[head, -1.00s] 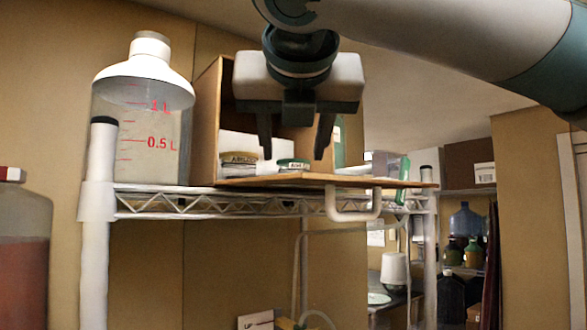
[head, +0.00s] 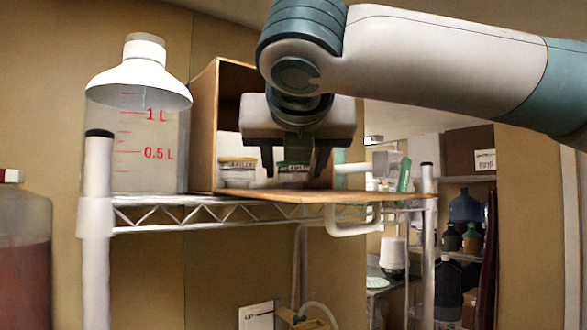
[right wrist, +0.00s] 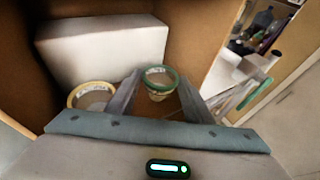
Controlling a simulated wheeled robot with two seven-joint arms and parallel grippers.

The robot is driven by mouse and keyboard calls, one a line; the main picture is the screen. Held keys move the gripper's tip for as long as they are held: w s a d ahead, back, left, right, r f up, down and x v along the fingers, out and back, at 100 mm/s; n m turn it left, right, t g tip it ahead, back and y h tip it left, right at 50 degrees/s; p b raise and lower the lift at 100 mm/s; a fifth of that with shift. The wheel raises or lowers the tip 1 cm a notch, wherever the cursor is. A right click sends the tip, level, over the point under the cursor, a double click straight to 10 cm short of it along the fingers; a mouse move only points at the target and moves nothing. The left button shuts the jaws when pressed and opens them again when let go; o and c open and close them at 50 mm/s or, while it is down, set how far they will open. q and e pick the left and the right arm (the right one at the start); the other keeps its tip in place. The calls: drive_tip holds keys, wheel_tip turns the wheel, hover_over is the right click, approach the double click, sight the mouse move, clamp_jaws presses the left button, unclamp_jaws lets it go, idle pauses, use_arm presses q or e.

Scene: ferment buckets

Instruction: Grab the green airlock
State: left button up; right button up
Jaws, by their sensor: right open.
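The green airlock (head: 293,170) appears to be the small round container with a green rim and white label, standing in an open wooden box on the shelf. In the right wrist view it (right wrist: 158,84) sits between the fingertips. My right gripper (head: 294,163) is open and points into the box, one finger on each side of the container. I cannot tell whether a finger touches it. A similar container with a yellow rim (head: 237,173) stands to its left, outside the fingers. My left gripper is not in view.
The wooden box (head: 204,130) has walls close around the gripper, and a white block (right wrist: 100,52) stands at its back. A large clear jug with a white top (head: 138,135) stands left of the box. A green upright item (head: 404,175) is to the right on the wire shelf (head: 150,213).

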drive_tip(key=shift+w+f, duration=0.1)
drive_tip(key=shift+w, duration=0.05)
idle(0.3)
drive_tip(key=c, duration=0.8)
